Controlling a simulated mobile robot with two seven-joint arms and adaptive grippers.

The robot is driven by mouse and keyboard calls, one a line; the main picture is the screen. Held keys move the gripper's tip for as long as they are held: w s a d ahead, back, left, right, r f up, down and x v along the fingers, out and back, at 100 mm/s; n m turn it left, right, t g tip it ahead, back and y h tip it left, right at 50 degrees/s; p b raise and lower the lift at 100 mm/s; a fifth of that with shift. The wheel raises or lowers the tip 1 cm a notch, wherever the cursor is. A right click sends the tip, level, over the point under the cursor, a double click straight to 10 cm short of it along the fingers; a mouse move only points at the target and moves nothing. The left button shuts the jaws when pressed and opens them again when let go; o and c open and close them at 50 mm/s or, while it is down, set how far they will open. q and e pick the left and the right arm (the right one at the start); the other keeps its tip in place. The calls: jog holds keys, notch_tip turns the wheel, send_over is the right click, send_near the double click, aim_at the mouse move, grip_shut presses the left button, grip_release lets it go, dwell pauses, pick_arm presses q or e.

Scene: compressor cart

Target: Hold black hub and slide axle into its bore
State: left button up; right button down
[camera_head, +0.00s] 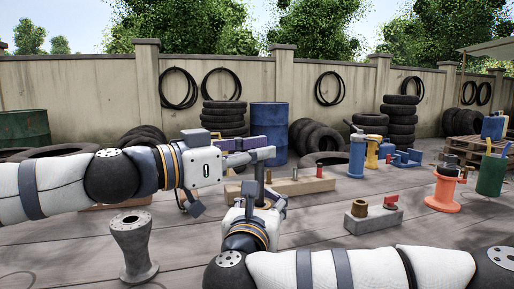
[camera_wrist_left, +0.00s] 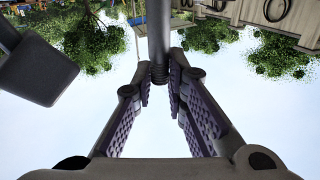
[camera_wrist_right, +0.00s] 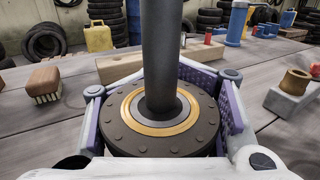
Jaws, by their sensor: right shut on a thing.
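The black hub (camera_wrist_right: 125,138), a dark disc with a bolt ring and brass inner ring, lies between the purple pads of my right gripper (camera_wrist_right: 163,125), which is shut on it. The dark grey axle (camera_wrist_right: 160,50) stands upright at the hub's centre, its lower end inside the brass ring; how deep it sits is hidden. In the head view the axle (camera_head: 259,178) rises from my right gripper (camera_head: 262,203) to my left gripper (camera_head: 262,155). In the left wrist view the axle's threaded end (camera_wrist_left: 160,74) lies between the left fingertips (camera_wrist_left: 160,84), with narrow gaps beside it.
A grey flared stand (camera_head: 134,245) is on the left of the wooden deck. A wooden beam (camera_head: 305,186) lies behind the grippers. A brush (camera_wrist_right: 45,83) lies left of the hub.

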pick_arm(q)
jog(key=o, duration=0.4)
jog(key=v, duration=1.2)
jog(key=shift+r, duration=0.1)
pick_arm(e)
jog(key=c, duration=0.6)
grip_release()
